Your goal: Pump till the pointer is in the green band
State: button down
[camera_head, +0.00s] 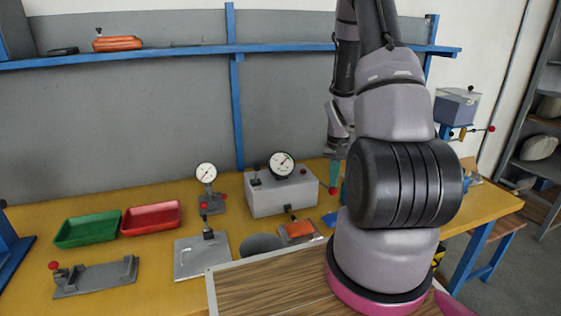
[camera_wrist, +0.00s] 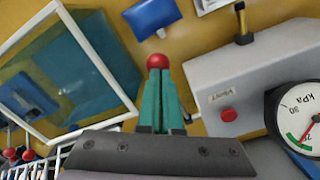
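A grey box (camera_head: 281,195) carries a round white dial gauge (camera_head: 281,163) on top. In the wrist view the gauge (camera_wrist: 296,118) is cut by the right edge, reads kPa and has a green band at its lower left; I cannot tell surely where the pointer stands against that band. A red ball knob (camera_wrist: 157,61) sits right at my fingertips, and shows in the head view (camera_head: 332,190) just right of the box. My gripper (camera_wrist: 158,72) has its teal fingers close together, pointing at the knob. The knob's stem is hidden. My gripper (camera_head: 333,180) is low over the bench.
A second gauge on a stand (camera_head: 206,173) is left of the box. Green (camera_head: 88,230) and red (camera_head: 152,218) trays lie further left. A clear-sided case (camera_wrist: 65,75) is at left in the wrist view. A blue shelf (camera_head: 180,52) runs above the bench.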

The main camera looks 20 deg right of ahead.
jog(key=shift+w+r, duration=0.1)
notch_tip(320, 180, up, 10)
jog(key=w, duration=0.2)
jog(key=shift+w, duration=0.25)
dwell(0.3)
dwell(0.6)
jog(key=s+a+r+t, duration=0.25)
jog(key=a+r, duration=0.25)
jog(key=r, duration=0.5)
jog(key=s+a+r+t, duration=0.1)
jog(key=s+a+r, duration=0.3)
jog(key=r, duration=0.5)
jog(key=s+a+r+n+t+y, duration=0.1)
jog(key=s+a+r+t+y, duration=0.1)
jog(key=s+a+r, duration=0.7)
jog(key=s+r+t, duration=0.1)
jog(key=s, duration=0.1)
jog(key=shift+s+a+n+t, duration=0.3)
jog(key=shift+a+n+t, duration=0.05)
jog(key=shift+a+n, duration=0.05)
